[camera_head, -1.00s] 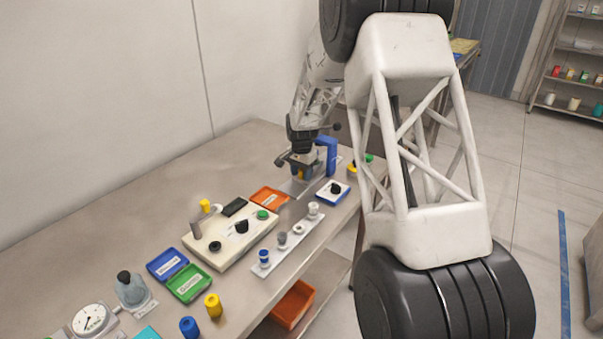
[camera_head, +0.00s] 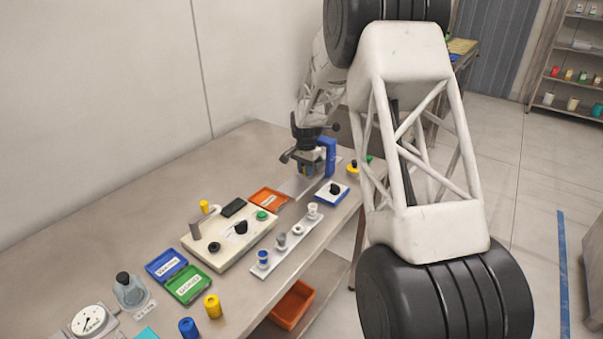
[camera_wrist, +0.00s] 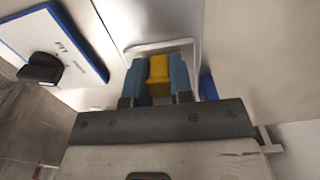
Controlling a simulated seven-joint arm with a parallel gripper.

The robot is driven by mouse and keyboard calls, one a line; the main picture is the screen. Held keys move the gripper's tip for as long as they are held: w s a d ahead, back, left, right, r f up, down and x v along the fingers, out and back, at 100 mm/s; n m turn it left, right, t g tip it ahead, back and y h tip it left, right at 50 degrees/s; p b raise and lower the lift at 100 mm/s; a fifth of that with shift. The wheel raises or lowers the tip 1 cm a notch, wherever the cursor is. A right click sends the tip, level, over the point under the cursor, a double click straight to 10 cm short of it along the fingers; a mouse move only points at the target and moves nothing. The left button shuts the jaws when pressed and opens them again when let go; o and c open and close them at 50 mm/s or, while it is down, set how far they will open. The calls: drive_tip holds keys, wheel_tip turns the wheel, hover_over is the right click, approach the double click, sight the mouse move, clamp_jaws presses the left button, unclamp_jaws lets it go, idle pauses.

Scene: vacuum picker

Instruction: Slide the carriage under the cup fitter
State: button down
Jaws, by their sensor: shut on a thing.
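The cup fitter (camera_head: 328,155) is a blue upright stand at the far end of the bench. My gripper (camera_head: 307,174) is low beside it, in front of and to the left of the blue upright. In the wrist view my gripper (camera_wrist: 157,78) has its blue fingers shut on a yellow block (camera_wrist: 158,74), which seems to be the carriage's grip. A pale, rounded frame around the fingers (camera_wrist: 160,46) may be part of the carriage. A blue piece, probably the fitter (camera_wrist: 208,88), shows just right of the fingers. The carriage's underside and exact alignment are hidden.
An orange tray (camera_head: 268,199), a cream control box (camera_head: 228,238) and a strip of several cups (camera_head: 288,244) lie nearer. A yellow-topped button (camera_head: 353,167) is behind.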

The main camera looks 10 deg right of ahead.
drive_tip(key=shift+w+d, duration=0.2)
drive_tip(key=c, duration=1)
unclamp_jaws()
drive_tip(key=shift+r, duration=0.1)
drive_tip(key=shift+r, duration=3.8)
